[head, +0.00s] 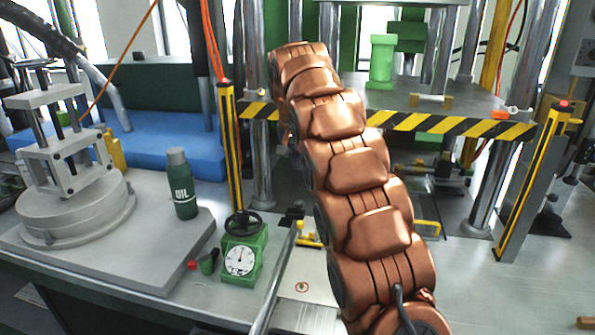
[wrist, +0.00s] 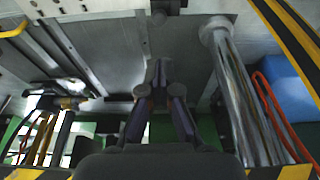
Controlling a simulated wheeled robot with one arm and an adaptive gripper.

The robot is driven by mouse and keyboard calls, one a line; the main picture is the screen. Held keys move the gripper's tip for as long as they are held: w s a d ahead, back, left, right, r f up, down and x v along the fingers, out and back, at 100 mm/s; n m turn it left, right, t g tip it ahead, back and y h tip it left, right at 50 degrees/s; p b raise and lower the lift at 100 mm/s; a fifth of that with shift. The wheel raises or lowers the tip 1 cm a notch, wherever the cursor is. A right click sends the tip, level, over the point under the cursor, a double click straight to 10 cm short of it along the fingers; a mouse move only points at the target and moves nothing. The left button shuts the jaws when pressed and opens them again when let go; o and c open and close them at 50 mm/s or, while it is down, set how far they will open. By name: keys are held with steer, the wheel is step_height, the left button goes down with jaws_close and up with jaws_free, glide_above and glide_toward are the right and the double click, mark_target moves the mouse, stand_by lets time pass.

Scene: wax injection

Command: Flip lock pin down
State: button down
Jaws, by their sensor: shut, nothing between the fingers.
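My gripper (wrist: 160,70) is in the lower middle of the wrist view. Its dark fingers meet at the tips, shut and empty, in front of a grey metal plate (wrist: 125,60). A small dark peg-like part (wrist: 160,14) sits beyond the fingertips at the top edge, apart from them. I cannot tell for sure whether it is the lock pin. In the head view my copper-coloured arm reaches into the press and hides my gripper.
The press has a yellow-black striped edge (head: 430,123) and a steel column (wrist: 240,95) close right of my gripper. A green gauge box (head: 243,250), an oil bottle (head: 181,185) and a clamp stand (head: 65,150) are at left. Orange cables (wrist: 275,115) hang beyond the column.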

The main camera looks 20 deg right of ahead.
steer(key=shift+s+a+r, duration=0.1)
steer(key=shift+s+r, duration=0.05)
steer(key=shift+r, duration=0.45)
steer(key=s+a+f+n+g+p, duration=0.1)
steer(key=s+a+f+n+p, duration=0.1)
steer(key=s, duration=1.4)
steer(key=s+a+f+n+g+y+p, duration=0.1)
steer(key=s+a+f, duration=0.3)
steer(key=s, duration=1.2)
steer(key=s+a+f+n+g+p, duration=0.2)
steer(key=s+a+f+n, duration=0.1)
steer(key=s, duration=1.3)
steer(key=shift+s+f+n+g+y+p, duration=0.3)
steer(key=shift+f+n+y, duration=0.1)
steer(key=shift+f, duration=0.45)
